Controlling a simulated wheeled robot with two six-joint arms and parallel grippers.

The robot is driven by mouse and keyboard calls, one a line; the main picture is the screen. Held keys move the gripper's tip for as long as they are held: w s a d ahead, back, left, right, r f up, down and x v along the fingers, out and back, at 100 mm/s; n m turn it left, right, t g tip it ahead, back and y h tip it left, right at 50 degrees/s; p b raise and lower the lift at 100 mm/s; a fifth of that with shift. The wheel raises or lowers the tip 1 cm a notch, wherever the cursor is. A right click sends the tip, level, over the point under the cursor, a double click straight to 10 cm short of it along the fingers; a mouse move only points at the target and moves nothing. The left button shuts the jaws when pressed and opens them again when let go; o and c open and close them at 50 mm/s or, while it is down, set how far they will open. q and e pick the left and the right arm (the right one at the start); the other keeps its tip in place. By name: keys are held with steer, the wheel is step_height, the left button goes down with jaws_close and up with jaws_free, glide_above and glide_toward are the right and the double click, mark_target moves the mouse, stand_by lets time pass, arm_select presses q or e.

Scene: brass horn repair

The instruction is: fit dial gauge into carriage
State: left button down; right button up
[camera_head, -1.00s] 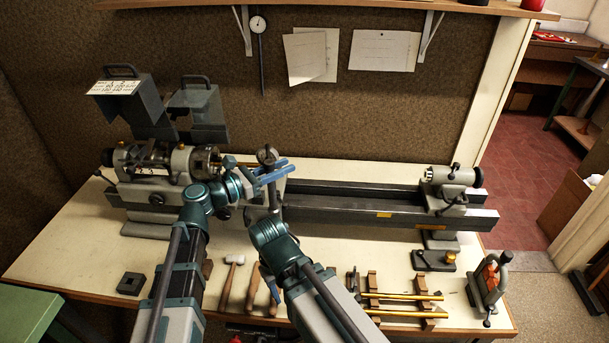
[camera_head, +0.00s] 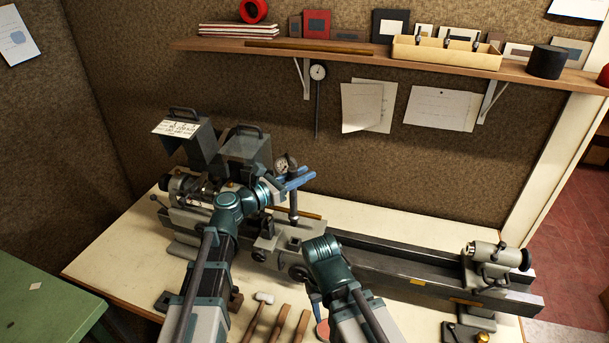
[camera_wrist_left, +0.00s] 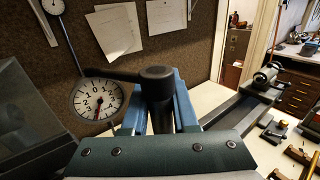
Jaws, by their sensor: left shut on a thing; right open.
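My left gripper (camera_head: 296,180) is shut on the dark post of a dial gauge (camera_head: 282,165). The gauge's white face also shows in the left wrist view (camera_wrist_left: 98,101), left of the blue fingers, with the black cap of the post (camera_wrist_left: 157,74) between them. The post points down over the grey carriage (camera_head: 283,238) on the lathe bed. Its lower end appears close to the carriage top; I cannot tell whether it touches. My right gripper (camera_head: 316,300) is open, low in front of the lathe and mostly hidden by its own wrist.
The headstock with raised guards (camera_head: 245,148) stands close left of my left gripper. The tailstock (camera_head: 492,265) is at the bed's right end. A hammer (camera_head: 264,297) and other tools lie in front. A second dial gauge (camera_head: 318,72) hangs on the wall below the shelf (camera_head: 350,55).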

arm_select(q)
steer(key=shift+f, duration=0.15)
steer(key=shift+f+b, duration=2.6)
steer(key=shift+b, duration=0.2)
steer(key=shift+f+b, duration=2.2)
steer(key=c, duration=0.6)
jaws_free()
steer(key=shift+s, duration=0.15)
steer(key=v, duration=1.3)
steer(key=shift+s+a, duration=0.2)
steer(key=shift+a, duration=0.05)
